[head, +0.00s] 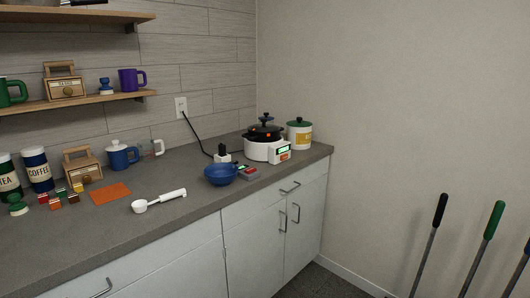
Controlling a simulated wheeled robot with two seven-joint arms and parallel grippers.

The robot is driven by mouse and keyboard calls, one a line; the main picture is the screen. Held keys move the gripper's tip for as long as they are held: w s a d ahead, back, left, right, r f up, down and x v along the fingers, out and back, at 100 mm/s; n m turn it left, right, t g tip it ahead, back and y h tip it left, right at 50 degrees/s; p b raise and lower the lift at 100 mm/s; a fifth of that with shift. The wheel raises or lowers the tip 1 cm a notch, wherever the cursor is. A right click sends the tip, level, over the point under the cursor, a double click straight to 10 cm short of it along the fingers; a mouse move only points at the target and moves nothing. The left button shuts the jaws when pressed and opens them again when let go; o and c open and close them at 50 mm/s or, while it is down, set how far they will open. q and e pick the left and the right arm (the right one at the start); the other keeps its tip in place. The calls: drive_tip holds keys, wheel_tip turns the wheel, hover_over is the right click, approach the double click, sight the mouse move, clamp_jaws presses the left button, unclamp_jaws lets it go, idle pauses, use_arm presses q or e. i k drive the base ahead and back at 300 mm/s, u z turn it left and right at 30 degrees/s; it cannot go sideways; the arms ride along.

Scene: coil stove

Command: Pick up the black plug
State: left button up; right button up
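A small black upright piece, which looks like the black plug (222,149), stands at a small white block (222,158) on the grey counter, behind the blue bowl. I cannot tell whether it is inserted in the block or only resting there. A black cord (195,135) runs from the wall outlet (181,108) down to the counter beside the block. The white cooker (258,150) with a black pot and lid stands to the right of the plug. Neither of my grippers is in view.
The blue bowl (220,175) and a small red-and-grey item (247,173) sit in front of the plug. A white scoop (158,201) lies nearer the front edge. A green-lidded canister (300,133) stands at the right. Several poles (429,248) stand at lower right.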

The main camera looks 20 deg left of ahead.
sight(221, 147)
drive_tip(key=z, duration=0.15)
drive_tip(key=i, duration=2.7)
drive_tip(key=u, duration=2)
